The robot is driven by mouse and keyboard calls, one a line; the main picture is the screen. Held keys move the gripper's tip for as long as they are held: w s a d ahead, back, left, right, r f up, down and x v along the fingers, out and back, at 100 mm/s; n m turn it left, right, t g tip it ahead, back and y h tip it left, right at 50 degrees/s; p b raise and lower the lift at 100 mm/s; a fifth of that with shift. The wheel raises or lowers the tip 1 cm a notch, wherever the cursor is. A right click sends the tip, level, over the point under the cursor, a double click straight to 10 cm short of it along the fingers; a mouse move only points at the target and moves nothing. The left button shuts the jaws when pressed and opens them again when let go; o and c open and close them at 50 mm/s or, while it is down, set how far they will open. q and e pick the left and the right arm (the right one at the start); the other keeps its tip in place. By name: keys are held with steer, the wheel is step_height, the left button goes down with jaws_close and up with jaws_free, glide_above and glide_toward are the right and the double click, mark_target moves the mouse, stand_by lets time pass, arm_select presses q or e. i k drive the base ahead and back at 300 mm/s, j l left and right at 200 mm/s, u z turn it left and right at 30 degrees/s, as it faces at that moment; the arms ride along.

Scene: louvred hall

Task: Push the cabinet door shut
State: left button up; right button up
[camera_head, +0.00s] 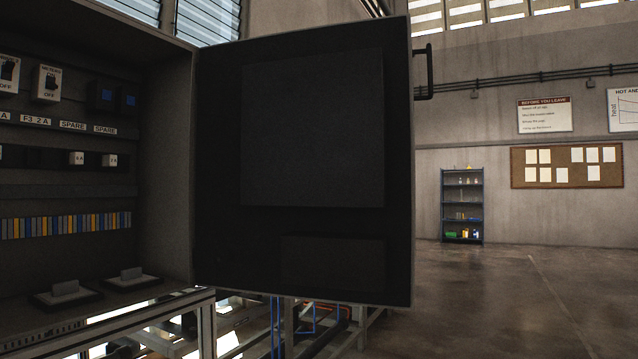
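The cabinet door (312,235) stands wide open in the head view, hinged at the right edge of the cabinet (168,150). Its dark inner face is turned towards me. A black bar handle (430,72) sticks out past the door's upper right edge. The open cabinet at the left shows switches, labelled rows, a strip of coloured terminals (65,223) and two pale blocks at the bottom. Neither of my grippers is in view.
A metal frame (207,318) stands under the cabinet and door. Open concrete floor (500,300) lies at the right. A blue shelf (462,205) stands far back by the wall, with a cork board (566,165) and signs beside it.

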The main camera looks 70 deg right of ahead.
mark_target(305, 163)
steer(key=k+l, duration=0.1)
steer(key=l, duration=0.25)
steer(key=k+l+u, duration=0.1)
steer(key=l, duration=0.3)
steer(key=k+l, duration=0.15)
steer(key=l, duration=0.2)
steer(key=k+l+u, duration=0.1)
steer(key=l, duration=0.25)
steer(key=k+l, duration=0.2)
steer(key=l, duration=0.15)
steer(key=k+l+u, duration=0.15)
steer(key=l, duration=0.2)
steer(key=k+l, duration=0.1)
steer(key=l, duration=0.25)
steer(key=k+l+u, duration=0.1)
steer(key=l, duration=0.3)
steer(key=k+l, duration=0.15)
steer(key=l, duration=0.2)
steer(key=l+u, duration=0.25)
steer(key=l, duration=0.9)
steer(key=i+l, duration=0.1)
steer(key=l, duration=0.2)
steer(key=i+l, duration=0.1)
steer(key=l, duration=0.2)
steer(key=i+l, duration=0.1)
steer(key=l, duration=0.2)
steer(key=u, duration=0.05)
